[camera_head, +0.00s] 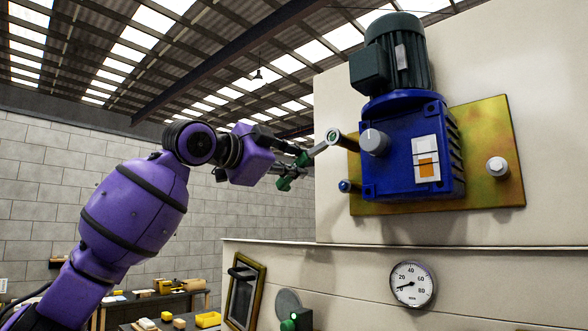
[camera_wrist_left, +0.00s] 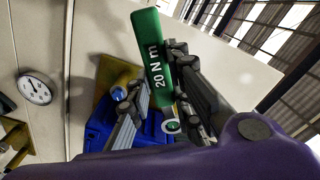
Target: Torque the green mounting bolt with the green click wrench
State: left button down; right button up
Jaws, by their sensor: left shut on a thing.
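My left gripper (camera_head: 293,168) is shut on the green handle of the click wrench (camera_head: 319,149), left of the motor plate. In the left wrist view the wrench (camera_wrist_left: 154,62) reads "20 N m" and lies between the fingers. Its ring end shows in the head view at the upper left corner of the plate, in front of a yellowish stud. The green mounting bolt (camera_head: 333,137) appears as a green spot inside the ring; I cannot tell whether the ring is fully seated. A blue-tipped bolt (camera_head: 346,186) sits below it. My right gripper is out of view.
The blue gearbox (camera_head: 400,165) with its dark green motor (camera_head: 398,60) stands out from the yellowish plate (camera_head: 497,130). A pale bolt (camera_head: 497,167) is at the plate's right. Below are a gauge (camera_head: 412,284), a framed panel (camera_head: 243,291) and a green box (camera_head: 296,321).

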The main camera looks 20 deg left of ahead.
pick_arm(q)
jog(key=shift+r, duration=0.25)
jog(key=shift+a+r+m, duration=0.3)
jog(key=shift+r+m, duration=0.2)
jog(key=shift+m, duration=0.1)
jog(key=shift+s+f, duration=0.1)
jog(key=shift+s, duration=0.05)
jog(key=shift+v, duration=2.7)
jog(key=shift+f, duration=0.15)
